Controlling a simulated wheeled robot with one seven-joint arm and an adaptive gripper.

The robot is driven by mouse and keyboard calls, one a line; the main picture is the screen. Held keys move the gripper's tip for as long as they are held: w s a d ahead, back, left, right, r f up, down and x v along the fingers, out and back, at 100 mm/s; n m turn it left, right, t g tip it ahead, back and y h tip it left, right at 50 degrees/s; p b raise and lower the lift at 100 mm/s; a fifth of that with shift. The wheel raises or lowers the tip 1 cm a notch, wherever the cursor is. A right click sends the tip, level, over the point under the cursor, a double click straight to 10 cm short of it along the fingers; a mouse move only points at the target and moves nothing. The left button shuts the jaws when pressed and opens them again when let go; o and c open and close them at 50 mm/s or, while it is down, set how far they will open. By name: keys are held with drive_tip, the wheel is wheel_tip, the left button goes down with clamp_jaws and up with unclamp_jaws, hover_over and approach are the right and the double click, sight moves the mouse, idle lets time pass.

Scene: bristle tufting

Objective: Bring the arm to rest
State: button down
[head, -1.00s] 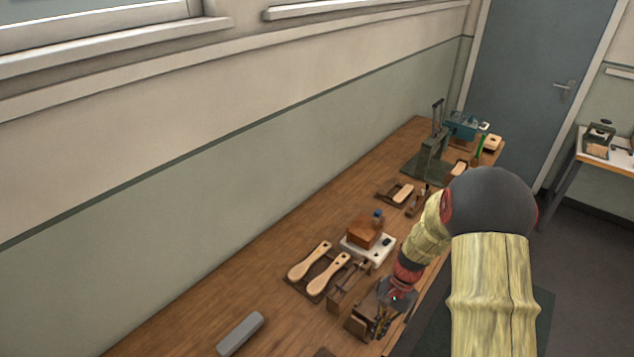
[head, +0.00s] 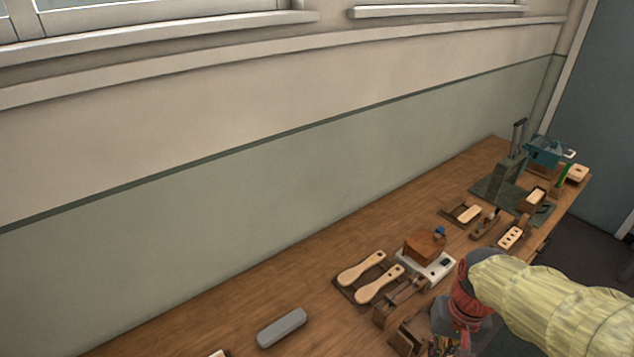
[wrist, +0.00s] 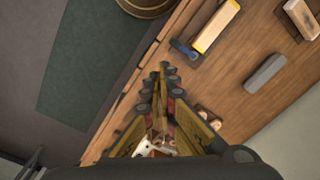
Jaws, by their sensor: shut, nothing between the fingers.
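My gripper (wrist: 162,75) is shut and empty in the wrist view, with its fingertips together above the front edge of the wooden bench (wrist: 118,108). In the head view my arm comes in from the right edge. The gripper there is at the bottom of the picture, partly cut off, beside a small brown wooden box (head: 408,338) near the bench front. I cannot tell from these views how high the fingers are above the bench.
On the bench (head: 235,310) are two wooden brush handles (head: 362,268), a grey block (head: 281,327), a white-based unit with a brown block (head: 424,246), and a green press (head: 508,180). A dark green mat (wrist: 90,65) lies on the floor. The rear left bench is clear.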

drive_tip(key=s+a+r+n+t+b, duration=0.3)
drive_tip(key=s+a+r+t+b, duration=0.1)
drive_tip(key=r, duration=0.5)
drive_tip(key=shift+s+a+t, duration=0.2)
drive_tip(key=shift+a+t, duration=0.5)
drive_tip(key=shift+a, duration=0.2)
